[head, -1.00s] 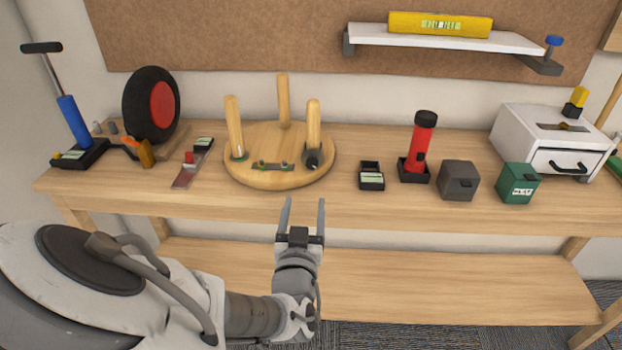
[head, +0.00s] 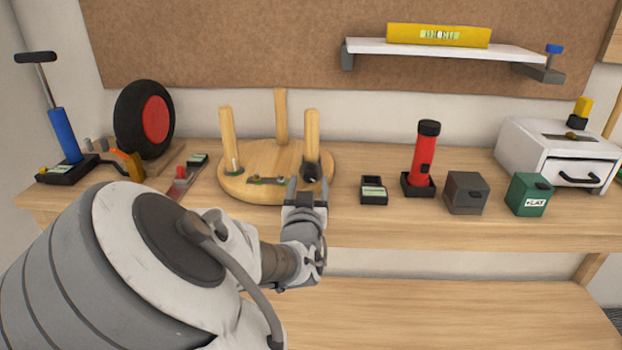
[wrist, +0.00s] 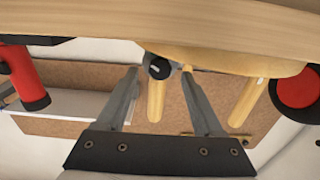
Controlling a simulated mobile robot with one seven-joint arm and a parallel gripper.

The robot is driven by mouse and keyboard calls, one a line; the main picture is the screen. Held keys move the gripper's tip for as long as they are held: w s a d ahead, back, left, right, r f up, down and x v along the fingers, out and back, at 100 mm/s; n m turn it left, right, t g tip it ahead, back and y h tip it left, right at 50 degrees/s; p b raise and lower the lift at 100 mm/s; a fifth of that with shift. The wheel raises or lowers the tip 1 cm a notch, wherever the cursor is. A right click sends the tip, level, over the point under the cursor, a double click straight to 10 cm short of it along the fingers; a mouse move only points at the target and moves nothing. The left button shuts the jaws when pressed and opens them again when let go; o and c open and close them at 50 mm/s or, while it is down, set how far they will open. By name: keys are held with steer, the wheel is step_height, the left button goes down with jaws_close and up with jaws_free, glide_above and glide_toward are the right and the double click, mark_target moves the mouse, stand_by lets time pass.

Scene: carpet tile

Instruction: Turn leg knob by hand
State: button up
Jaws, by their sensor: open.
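A round wooden stool top (head: 250,192) lies upside down on the workbench with three upright legs. The black leg knob (head: 312,171) sits at the foot of the front right leg (head: 311,130). In the wrist view the knob (wrist: 158,68) shows between the fingertips, nearer the left one. My gripper (head: 308,184) is open and empty, just in front of the knob and pointing at it. It also shows in the wrist view (wrist: 160,72). I cannot tell whether the fingertips reach past the knob or touch it.
Right of the stool stand a small black box (head: 374,192), a red flashlight (head: 424,155), a grey box (head: 466,194) and a green box (head: 529,196). A red-handled tool (head: 181,178) and a wheel (head: 144,120) are to the left. The bench front is clear.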

steer(key=shift+w, duration=0.75)
jaws_close()
